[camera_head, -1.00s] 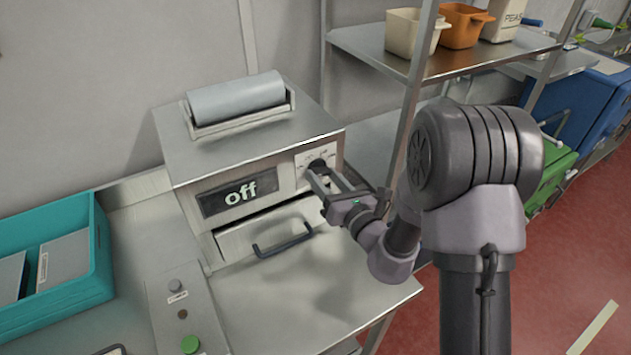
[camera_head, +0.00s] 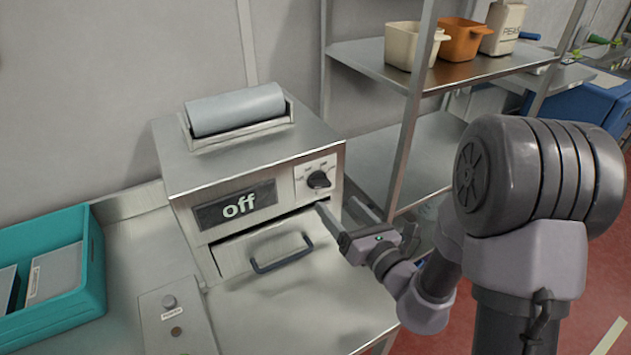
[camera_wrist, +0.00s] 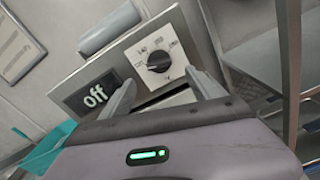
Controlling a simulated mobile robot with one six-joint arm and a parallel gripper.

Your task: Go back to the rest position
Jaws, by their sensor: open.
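My gripper (camera_head: 335,216) is open and empty in the head view, in front of the right side of a steel machine (camera_head: 245,160). Its two fingers point at the machine, below and apart from a black knob (camera_head: 319,180). In the wrist view the fingers (camera_wrist: 163,95) are spread, with the knob (camera_wrist: 158,61) beyond and above the gap between them. The machine's display (camera_head: 236,206) reads "off". A drawer (camera_head: 265,245) with a dark handle (camera_head: 282,254) is on its front, below the display.
A teal bin (camera_head: 88,265) stands at the left on the steel counter. A control box (camera_head: 170,325) with buttons sits nearer. At the right, a metal shelf (camera_head: 450,72) holds a cream tub (camera_head: 400,45) and an orange tub (camera_head: 460,38); its upright post is close to my arm.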

